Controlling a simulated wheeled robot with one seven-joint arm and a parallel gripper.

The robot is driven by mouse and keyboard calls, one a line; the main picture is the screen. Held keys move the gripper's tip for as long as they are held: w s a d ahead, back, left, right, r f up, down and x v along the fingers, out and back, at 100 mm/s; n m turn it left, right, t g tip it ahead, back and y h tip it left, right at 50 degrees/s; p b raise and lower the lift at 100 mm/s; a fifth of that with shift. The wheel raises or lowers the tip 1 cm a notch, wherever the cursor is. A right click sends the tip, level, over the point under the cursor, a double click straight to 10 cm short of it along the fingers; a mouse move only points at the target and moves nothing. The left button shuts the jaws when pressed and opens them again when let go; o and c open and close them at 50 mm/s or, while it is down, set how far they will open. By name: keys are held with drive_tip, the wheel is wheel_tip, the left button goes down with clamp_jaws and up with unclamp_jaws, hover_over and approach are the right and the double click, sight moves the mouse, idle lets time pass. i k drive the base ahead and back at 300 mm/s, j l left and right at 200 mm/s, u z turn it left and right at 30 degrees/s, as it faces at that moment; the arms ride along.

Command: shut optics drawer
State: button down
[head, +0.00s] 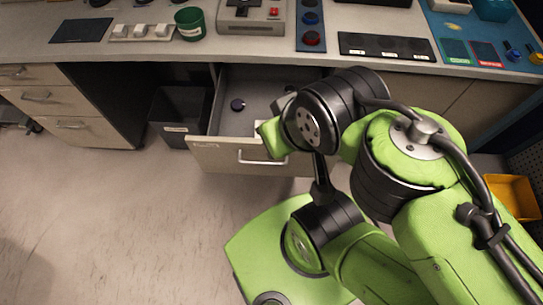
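A drawer under the bench stands pulled out, with a pale front panel (218,156) and a silver bar handle (262,160). A small dark round thing (238,104) lies inside it, with another light item partly hidden by my arm. I cannot read a label on the drawer front. My green arm reaches over the right part of the drawer. My gripper's fingers are hidden behind my own arm links, so I cannot tell where they are relative to the handle.
The bench top (240,52) carries a grey device (250,15), a green cup (190,23), a row of white blocks (141,32) and a black panel (388,46). A dark bin (180,118) stands left of the drawer. A yellow bin (513,196) is at right. The left floor is clear.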

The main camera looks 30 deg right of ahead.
sight(230, 145)
drive_tip(key=k+u, duration=0.15)
drive_tip(key=u, duration=0.3)
drive_tip(key=k+u, duration=0.15)
drive_tip(key=u, duration=0.25)
drive_tip(key=k+u, duration=0.15)
drive_tip(key=u, duration=0.3)
drive_tip(key=k+j+u, duration=0.15)
drive_tip(key=u, duration=0.3)
